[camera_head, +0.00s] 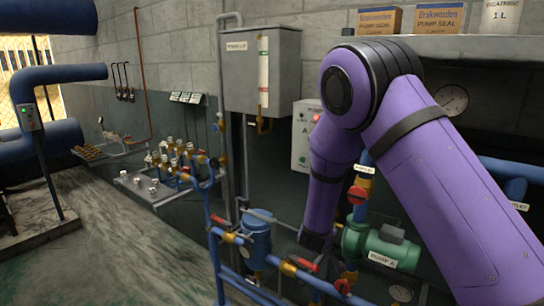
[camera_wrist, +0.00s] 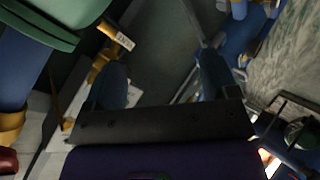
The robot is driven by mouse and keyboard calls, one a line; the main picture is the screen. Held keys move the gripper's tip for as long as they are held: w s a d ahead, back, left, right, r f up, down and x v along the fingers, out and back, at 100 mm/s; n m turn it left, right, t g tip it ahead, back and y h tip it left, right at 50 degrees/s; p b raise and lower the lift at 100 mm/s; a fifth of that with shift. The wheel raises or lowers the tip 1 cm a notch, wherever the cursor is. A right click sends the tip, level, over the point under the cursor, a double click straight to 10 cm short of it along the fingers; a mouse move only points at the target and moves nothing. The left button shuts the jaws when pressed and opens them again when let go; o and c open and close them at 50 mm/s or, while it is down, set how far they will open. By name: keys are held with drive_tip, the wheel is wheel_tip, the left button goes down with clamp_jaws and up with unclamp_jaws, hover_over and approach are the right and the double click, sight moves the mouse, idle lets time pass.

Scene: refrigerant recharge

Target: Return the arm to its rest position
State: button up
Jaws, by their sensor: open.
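My purple arm fills the right half of the head view, bent at an elbow near the top, with its forearm hanging down among the pipes. My gripper's fingertips are hidden in that view. In the wrist view my gripper (camera_wrist: 162,78) is open, with its two dark fingers apart. Nothing is held between them; a dark grey-green surface shows through the gap.
A green pump (camera_head: 382,248) stands right of my forearm's lower end. A blue filter vessel (camera_head: 257,240) and blue pipes with red-handled valves stand left of it. A grey cabinet (camera_head: 262,72) hangs behind. A shelf (camera_head: 480,48) with boxes runs behind my elbow.

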drive_tip(key=s+d+r+m+g+y, duration=0.15)
drive_tip(key=s+r, duration=0.25)
drive_tip(key=r, duration=0.5)
drive_tip(key=s+d+r+m+y, duration=0.1)
drive_tip(key=s+d+r+y, duration=0.1)
drive_tip(key=s+r, duration=0.5)
drive_tip(key=s+d+r+m+g+y, duration=0.1)
drive_tip(key=s+d+r+y, duration=0.1)
drive_tip(key=r, duration=0.9)
drive_tip(key=s+d+r+m, duration=0.1)
drive_tip(key=s+d+r, duration=0.1)
drive_tip(key=s, duration=0.6)
drive_tip(key=s+d+r+m+g+h, duration=0.1)
drive_tip(key=s+d, duration=0.3)
drive_tip(key=s, duration=0.5)
drive_tip(key=s+d+r+m+h, duration=0.1)
drive_tip(key=s+d+r+m, duration=0.1)
drive_tip(key=s, duration=0.7)
wheel_tip(320, 180, up, 2)
drive_tip(key=shift+s+d+r+g, duration=0.1)
drive_tip(key=shift+s+d+g, duration=0.2)
drive_tip(key=shift+d, duration=0.5)
drive_tip(key=shift+w, duration=0.1)
